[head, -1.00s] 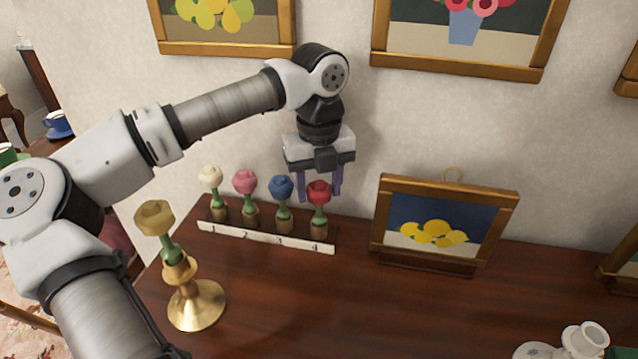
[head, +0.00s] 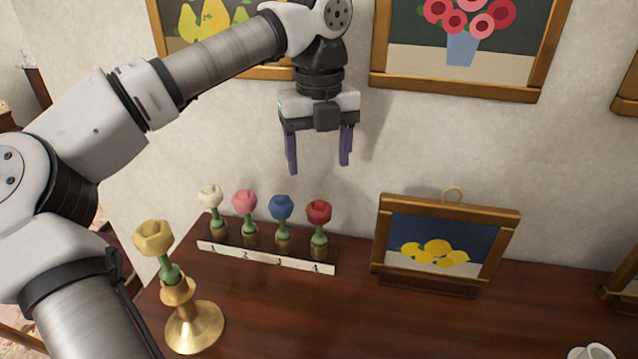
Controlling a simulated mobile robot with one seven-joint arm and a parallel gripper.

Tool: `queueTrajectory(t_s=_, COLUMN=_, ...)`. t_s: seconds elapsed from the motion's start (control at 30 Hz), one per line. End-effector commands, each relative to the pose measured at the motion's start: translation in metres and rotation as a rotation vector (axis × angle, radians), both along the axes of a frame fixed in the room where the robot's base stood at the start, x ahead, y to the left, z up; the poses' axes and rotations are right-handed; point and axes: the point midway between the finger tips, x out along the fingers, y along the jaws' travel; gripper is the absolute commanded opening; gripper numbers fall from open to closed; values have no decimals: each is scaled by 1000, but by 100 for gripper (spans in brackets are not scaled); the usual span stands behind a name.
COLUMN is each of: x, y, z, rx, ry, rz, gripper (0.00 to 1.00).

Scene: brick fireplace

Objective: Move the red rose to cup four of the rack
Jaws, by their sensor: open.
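The red rose (head: 318,212) stands upright in cup four, the rightmost cup of the rack (head: 243,253). The rack is on the wooden table near the wall, with a white numbered strip along its front. A white rose (head: 210,196), a pink rose (head: 245,202) and a blue rose (head: 281,208) stand in the other cups, left to right. My gripper (head: 318,165) is open and empty, pointing down above the blue and red roses, apart from them.
A yellow rose (head: 154,238) stands in a brass candlestick (head: 194,325) at the front left, close to my arm. A framed lemon picture (head: 440,245) stands right of the rack. The table (head: 330,320) in front is clear.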

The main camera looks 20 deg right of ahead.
Motion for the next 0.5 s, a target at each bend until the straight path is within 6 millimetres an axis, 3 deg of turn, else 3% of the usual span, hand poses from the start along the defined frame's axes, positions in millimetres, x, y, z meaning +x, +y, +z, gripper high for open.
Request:
queueTrajectory(t_s=0.2, x=0, y=-1, z=29, rx=0, ry=0, rz=-1, gripper=67)
queueTrajectory(t_s=0.5, x=-1, y=0, z=35, rx=-1, ry=1, rz=-2, gripper=67)
